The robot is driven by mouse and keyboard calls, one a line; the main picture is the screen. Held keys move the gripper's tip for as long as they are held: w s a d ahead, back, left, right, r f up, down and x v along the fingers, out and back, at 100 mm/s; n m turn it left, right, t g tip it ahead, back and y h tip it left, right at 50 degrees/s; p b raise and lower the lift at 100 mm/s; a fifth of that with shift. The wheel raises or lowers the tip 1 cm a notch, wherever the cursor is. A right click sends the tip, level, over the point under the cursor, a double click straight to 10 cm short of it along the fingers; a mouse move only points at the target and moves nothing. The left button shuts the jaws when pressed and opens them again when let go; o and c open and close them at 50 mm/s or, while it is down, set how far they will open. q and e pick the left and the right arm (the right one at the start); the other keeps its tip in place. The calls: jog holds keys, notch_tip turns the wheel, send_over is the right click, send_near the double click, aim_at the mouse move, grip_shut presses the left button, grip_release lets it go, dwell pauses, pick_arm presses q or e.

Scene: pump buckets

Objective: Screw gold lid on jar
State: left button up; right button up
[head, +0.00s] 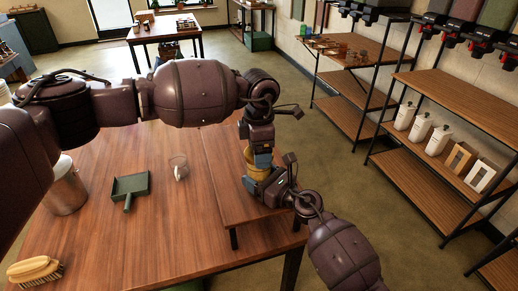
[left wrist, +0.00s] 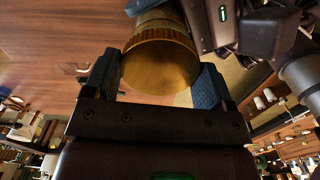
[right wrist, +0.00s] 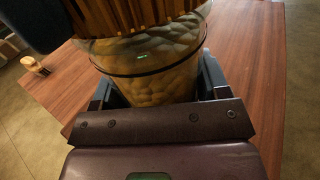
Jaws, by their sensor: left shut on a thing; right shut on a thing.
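The gold lid (left wrist: 160,58) is between the blue-padded fingers of my left gripper (left wrist: 160,85), which is shut on it from above. In the right wrist view, a glass jar (right wrist: 150,70) filled with pale rounded pieces is between the fingers of my right gripper (right wrist: 155,90), shut around its side. The lid's ridged gold edge (right wrist: 130,15) shows at the jar's top in that view. In the head view the gold lid (head: 256,158) is mostly hidden by my grippers, above the small raised wooden stand (head: 225,178). Whether the threads are engaged cannot be seen.
On the wooden table (head: 150,225) are a green dustpan (head: 131,186), a clear glass (head: 179,167), a metal canister (head: 66,190) and a brush (head: 36,271). Shelves (head: 425,165) with white bottles stand at the right. The table's front middle is clear.

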pick_arm(q)
jog(key=m, duration=0.7)
jog(key=o, duration=1)
jog(key=shift+c, duration=0.2)
notch_tip(320, 180, up, 12)
pick_arm(e)
jog(key=o, duration=1.8)
